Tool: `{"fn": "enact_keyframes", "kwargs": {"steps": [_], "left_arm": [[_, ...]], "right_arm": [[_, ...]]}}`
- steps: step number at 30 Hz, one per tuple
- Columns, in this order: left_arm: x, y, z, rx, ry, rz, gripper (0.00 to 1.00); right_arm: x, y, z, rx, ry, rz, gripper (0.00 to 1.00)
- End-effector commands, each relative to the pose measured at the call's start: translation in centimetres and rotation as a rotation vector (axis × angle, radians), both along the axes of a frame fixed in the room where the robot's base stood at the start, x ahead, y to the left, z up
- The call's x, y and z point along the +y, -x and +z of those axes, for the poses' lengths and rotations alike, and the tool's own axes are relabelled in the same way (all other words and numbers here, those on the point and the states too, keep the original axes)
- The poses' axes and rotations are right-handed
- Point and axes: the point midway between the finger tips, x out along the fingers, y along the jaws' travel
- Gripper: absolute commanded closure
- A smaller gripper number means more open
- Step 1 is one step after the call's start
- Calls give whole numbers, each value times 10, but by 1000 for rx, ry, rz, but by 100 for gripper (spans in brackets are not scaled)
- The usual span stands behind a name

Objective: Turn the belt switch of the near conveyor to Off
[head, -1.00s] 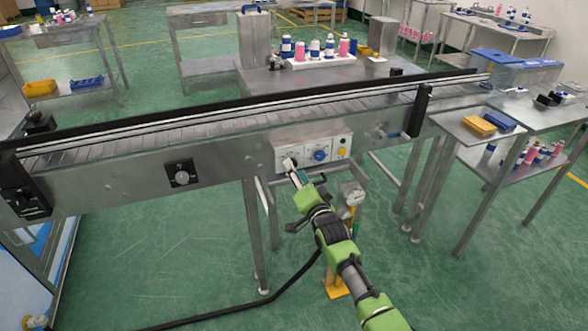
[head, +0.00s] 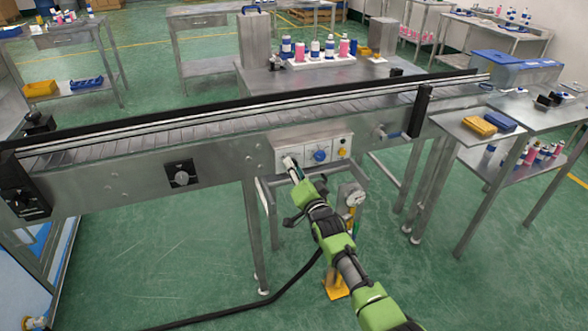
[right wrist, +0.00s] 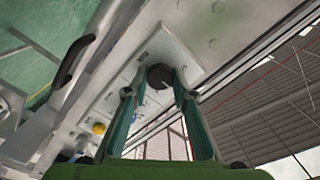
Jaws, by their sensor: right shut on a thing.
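The near conveyor (head: 220,148) runs across the head view, with a grey control box (head: 283,143) on its front side. The box carries a blue knob (head: 320,155) in the middle and a small yellow part at its right. My right gripper (head: 289,163) is at the box's left end and hides most of the knob there. In the right wrist view, a round dark knob (right wrist: 160,75) sits between the tips of its two fingers, which close on it from both sides. The knob's pointer and any labels cannot be read. My left gripper is out of view.
Another black dial (head: 181,174) is on the conveyor's side, left of the box. A side table with yellow and blue trays (head: 479,126) is at the right.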

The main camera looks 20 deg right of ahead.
Motion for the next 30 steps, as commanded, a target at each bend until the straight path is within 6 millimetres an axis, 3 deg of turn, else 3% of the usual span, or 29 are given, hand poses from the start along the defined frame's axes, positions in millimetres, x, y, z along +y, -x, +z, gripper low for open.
{"fn": "enact_keyframes", "kwargs": {"steps": [8, 30], "left_arm": [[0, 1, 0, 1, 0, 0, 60], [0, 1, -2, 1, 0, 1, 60]], "right_arm": [[0, 0, 0, -2, 105, 0, 97], [0, 0, -1, -24, 714, 1, 97]]}}
